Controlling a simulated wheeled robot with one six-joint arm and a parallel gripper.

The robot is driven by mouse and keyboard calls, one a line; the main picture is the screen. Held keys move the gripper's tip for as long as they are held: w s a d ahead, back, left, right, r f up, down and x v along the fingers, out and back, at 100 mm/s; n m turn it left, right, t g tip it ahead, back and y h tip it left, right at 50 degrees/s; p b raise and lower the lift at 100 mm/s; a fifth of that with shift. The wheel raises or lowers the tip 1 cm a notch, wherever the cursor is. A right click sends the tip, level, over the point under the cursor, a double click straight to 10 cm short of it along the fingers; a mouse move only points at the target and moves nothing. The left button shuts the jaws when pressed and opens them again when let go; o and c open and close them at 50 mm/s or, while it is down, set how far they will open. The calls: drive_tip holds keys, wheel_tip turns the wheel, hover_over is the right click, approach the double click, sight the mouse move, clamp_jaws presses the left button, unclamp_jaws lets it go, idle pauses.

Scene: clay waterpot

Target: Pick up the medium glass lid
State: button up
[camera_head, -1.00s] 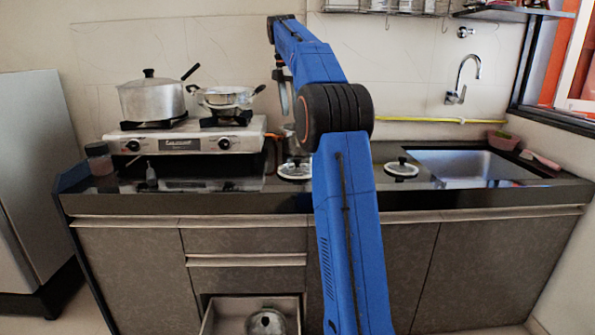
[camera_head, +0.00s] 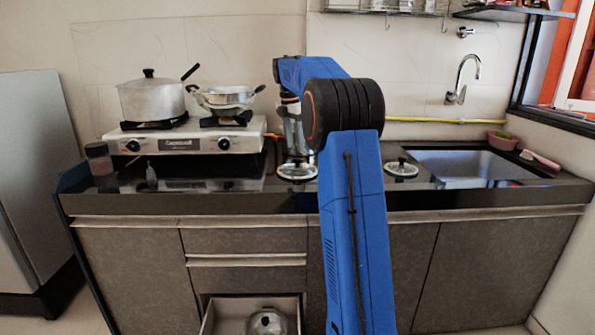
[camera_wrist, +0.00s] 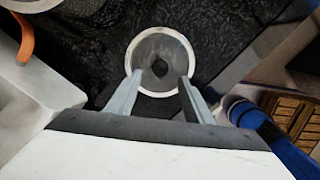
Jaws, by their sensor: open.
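A round glass lid with a pale rim and dark knob (camera_head: 297,172) lies on the dark counter, right of the stove. In the wrist view the lid (camera_wrist: 160,45) is below and ahead of my gripper (camera_wrist: 158,84). The two fingers are apart, one on each side of the knob, and overlap the lid's near part in the picture. I cannot tell how high they are above it. My gripper (camera_head: 294,150) points down over this lid in the head view. A second glass lid (camera_head: 401,170) lies right of my arm. Which one is medium is unclear.
The stove (camera_head: 185,140) with a lidded pot (camera_head: 152,100) and an open pan (camera_head: 222,97) stands left of my gripper. A sink (camera_head: 465,166) is at the right. An open drawer (camera_head: 208,320) below the counter holds a round metal object (camera_head: 267,322).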

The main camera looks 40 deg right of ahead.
sight(297, 158)
drive_tip(key=shift+d+f, duration=0.25)
drive_tip(key=shift+f, duration=1)
drive_tip(key=shift+d+f, duration=0.2)
drive_tip(key=shift+f, duration=1.05)
clamp_jaws()
